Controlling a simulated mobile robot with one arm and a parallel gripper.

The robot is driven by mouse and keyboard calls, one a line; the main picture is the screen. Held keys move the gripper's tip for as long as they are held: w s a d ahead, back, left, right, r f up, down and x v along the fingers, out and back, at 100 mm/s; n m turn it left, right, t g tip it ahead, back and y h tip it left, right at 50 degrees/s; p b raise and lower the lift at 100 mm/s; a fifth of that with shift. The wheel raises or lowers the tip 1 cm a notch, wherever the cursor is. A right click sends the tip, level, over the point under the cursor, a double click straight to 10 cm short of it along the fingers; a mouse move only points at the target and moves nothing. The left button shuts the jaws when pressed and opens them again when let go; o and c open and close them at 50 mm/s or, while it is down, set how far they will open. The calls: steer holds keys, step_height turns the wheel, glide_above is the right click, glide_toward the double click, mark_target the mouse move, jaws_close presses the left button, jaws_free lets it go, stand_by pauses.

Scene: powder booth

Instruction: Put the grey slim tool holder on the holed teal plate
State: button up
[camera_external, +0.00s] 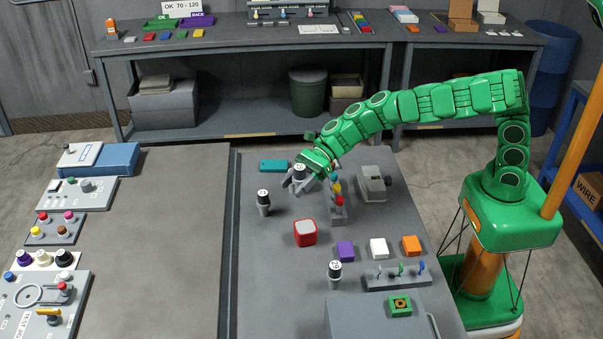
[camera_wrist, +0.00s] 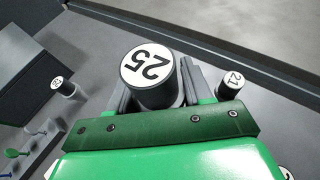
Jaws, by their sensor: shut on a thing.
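My gripper (camera_external: 297,186) is shut on a dark grey tool holder (camera_external: 300,171) with a white round top. In the wrist view this tool holder (camera_wrist: 150,75) is marked 25 and sits upright between the fingers; its lower part is hidden. A similar tool holder (camera_external: 263,203) stands just left of and nearer than the gripper, and another (camera_external: 335,273) stands further forward. They also show in the wrist view, one marked 21 (camera_wrist: 230,85) and one at the left (camera_wrist: 62,86). The teal plate (camera_external: 273,166) lies flat behind and left of the gripper, with nothing on it; its holes are too small to see.
A red-and-white box (camera_external: 305,233) lies in front of the gripper. A holder with coloured pieces (camera_external: 338,205) and a grey device (camera_external: 373,184) stand to the right. Purple, white and orange blocks (camera_external: 378,248) and a knobbed rack (camera_external: 398,277) are nearer.

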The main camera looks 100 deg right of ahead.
steer(key=s+d+r, duration=0.1)
steer(key=s+d, duration=0.2)
steer(key=d, duration=1)
steer(key=s+d+r, duration=0.1)
steer(key=s+d, duration=0.3)
steer(key=d, duration=0.9)
glide_above(270, 166)
steer(key=shift+s+a+f, duration=0.1)
steer(key=shift+s+f, duration=0.1)
steer(key=shift+f, duration=2.15)
steer(key=shift+s+f, duration=0.15)
steer(key=shift+f, duration=2.2)
steer(key=shift+w, duration=0.1)
steer(key=shift+w+f, duration=0.25)
steer(key=shift+f, duration=1.6)
steer(key=shift+f, duration=0.15)
steer(key=o, duration=1.3)
